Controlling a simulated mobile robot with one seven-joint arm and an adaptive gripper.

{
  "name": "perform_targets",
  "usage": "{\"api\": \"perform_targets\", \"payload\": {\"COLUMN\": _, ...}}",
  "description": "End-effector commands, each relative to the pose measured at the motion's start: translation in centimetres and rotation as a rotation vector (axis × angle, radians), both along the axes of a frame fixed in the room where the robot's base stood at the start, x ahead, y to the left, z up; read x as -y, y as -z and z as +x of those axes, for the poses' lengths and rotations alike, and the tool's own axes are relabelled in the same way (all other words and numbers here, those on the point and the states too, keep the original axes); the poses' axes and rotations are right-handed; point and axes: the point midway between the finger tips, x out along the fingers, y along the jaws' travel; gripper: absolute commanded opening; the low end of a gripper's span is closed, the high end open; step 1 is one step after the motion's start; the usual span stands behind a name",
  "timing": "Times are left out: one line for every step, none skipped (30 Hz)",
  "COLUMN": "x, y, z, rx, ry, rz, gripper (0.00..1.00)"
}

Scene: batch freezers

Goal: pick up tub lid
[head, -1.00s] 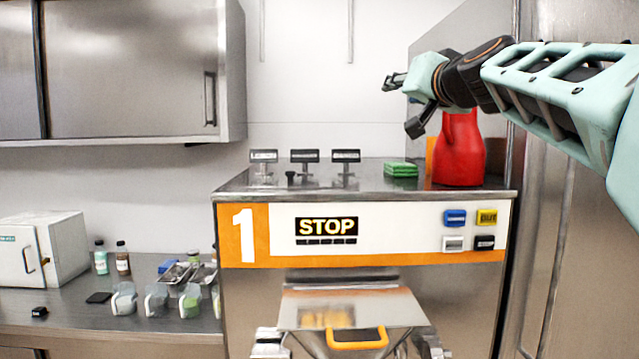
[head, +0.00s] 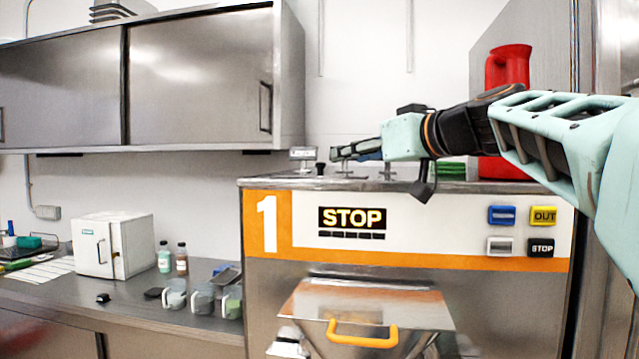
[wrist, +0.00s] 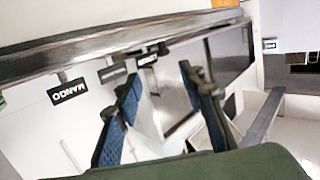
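I cannot make out a tub lid for certain in either view. My gripper (head: 338,152) points left above the top of the batch freezer (head: 270,182), close to the small label stands there. In the wrist view its two blue-padded fingers (wrist: 165,118) are spread apart, with nothing seen between them. One label stand (head: 302,154) shows clear of the gripper; the others are partly hidden behind it.
A red jug (head: 507,70) and green stack (head: 452,169) stand right on the freezer, partly behind my arm. The left counter (head: 130,315) holds a white box (head: 113,245), two bottles and small handled jugs (head: 174,295). A wall cabinet (head: 195,80) hangs above.

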Motion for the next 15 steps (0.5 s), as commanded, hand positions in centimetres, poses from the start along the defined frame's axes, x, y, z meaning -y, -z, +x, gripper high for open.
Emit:
{"api": "perform_targets", "payload": {"x": -0.3, "y": 0.1, "z": 0.2, "rx": 0.000, "ry": -0.004, "rz": -0.002, "gripper": 0.37}}
{"api": "perform_targets", "payload": {"x": -0.5, "y": 0.2, "z": 0.5, "rx": -0.001, "ry": -0.006, "rz": -0.002, "gripper": 0.37}}
{"api": "perform_targets", "payload": {"x": -0.8, "y": 0.2, "z": 0.9, "rx": -0.002, "ry": -0.008, "rz": -0.002, "gripper": 0.37}}
{"api": "perform_targets", "payload": {"x": -1.1, "y": 0.2, "z": 1.3, "rx": -0.003, "ry": -0.008, "rz": -0.001, "gripper": 0.37}}
{"api": "perform_targets", "payload": {"x": -1.4, "y": 0.3, "z": 1.8, "rx": -0.003, "ry": -0.008, "rz": -0.001, "gripper": 0.37}}
{"api": "perform_targets", "payload": {"x": -1.8, "y": 0.4, "z": 2.3, "rx": -0.003, "ry": -0.008, "rz": -0.001, "gripper": 0.37}}
{"api": "perform_targets", "payload": {"x": -2.0, "y": 0.4, "z": 2.7, "rx": -0.003, "ry": -0.007, "rz": -0.002, "gripper": 0.37}}
{"api": "perform_targets", "payload": {"x": -2.3, "y": 0.5, "z": 3.1, "rx": -0.003, "ry": -0.007, "rz": -0.002, "gripper": 0.37}}
{"api": "perform_targets", "payload": {"x": -2.6, "y": 0.6, "z": 3.5, "rx": -0.002, "ry": -0.007, "rz": -0.001, "gripper": 0.37}}
{"api": "perform_targets", "payload": {"x": -2.8, "y": 0.6, "z": 3.8, "rx": -0.001, "ry": -0.007, "rz": -0.002, "gripper": 0.37}}
{"api": "perform_targets", "payload": {"x": -2.9, "y": 0.7, "z": 4.0, "rx": 0.000, "ry": -0.006, "rz": -0.001, "gripper": 0.37}}
{"api": "perform_targets", "payload": {"x": -3.1, "y": 0.8, "z": 4.3, "rx": 0.000, "ry": -0.005, "rz": -0.002, "gripper": 0.37}}
{"api": "perform_targets", "payload": {"x": -3.2, "y": 0.8, "z": 4.4, "rx": 0.000, "ry": -0.005, "rz": -0.002, "gripper": 0.37}}
{"api": "perform_targets", "payload": {"x": -3.3, "y": 0.9, "z": 4.5, "rx": -0.001, "ry": -0.005, "rz": -0.002, "gripper": 0.37}}
{"api": "perform_targets", "payload": {"x": -3.5, "y": 0.9, "z": 4.7, "rx": -0.002, "ry": -0.006, "rz": -0.001, "gripper": 0.37}}
